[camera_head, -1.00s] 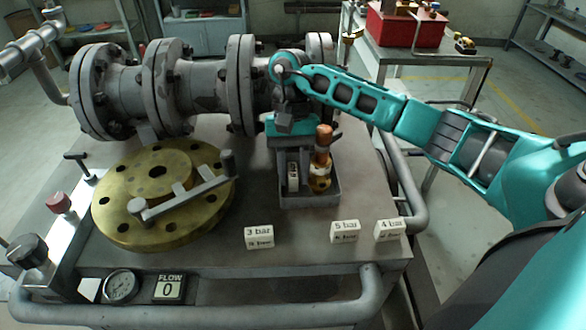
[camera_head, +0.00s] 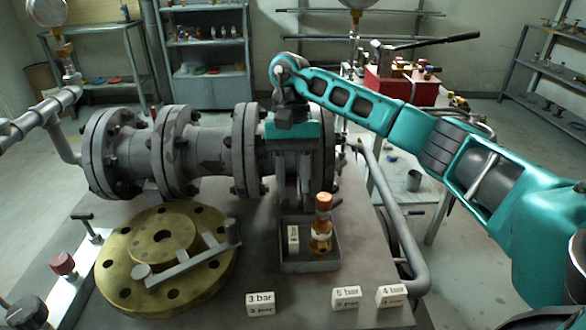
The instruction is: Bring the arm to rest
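My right gripper (camera_head: 294,205) points straight down from the teal arm, above a small grey tray (camera_head: 334,262). Its two grey fingers look apart, with nothing seen between them. In the tray stand a white block (camera_head: 293,238), below the fingers, and an amber bottle (camera_head: 321,238) with a copper-coloured cap, to the right. The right arm reaches in from the right, in front of the grey flanged valve pipe (camera_head: 210,150). My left gripper is not in view.
A brass flange disc (camera_head: 115,265) with a grey handle bar (camera_head: 185,265) lies left of the tray. White labels for 3 bar (camera_head: 260,303), 5 bar (camera_head: 346,297) and 4 bar (camera_head: 391,295) stand at the front. A rail (camera_head: 395,215) bounds the bench on the right.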

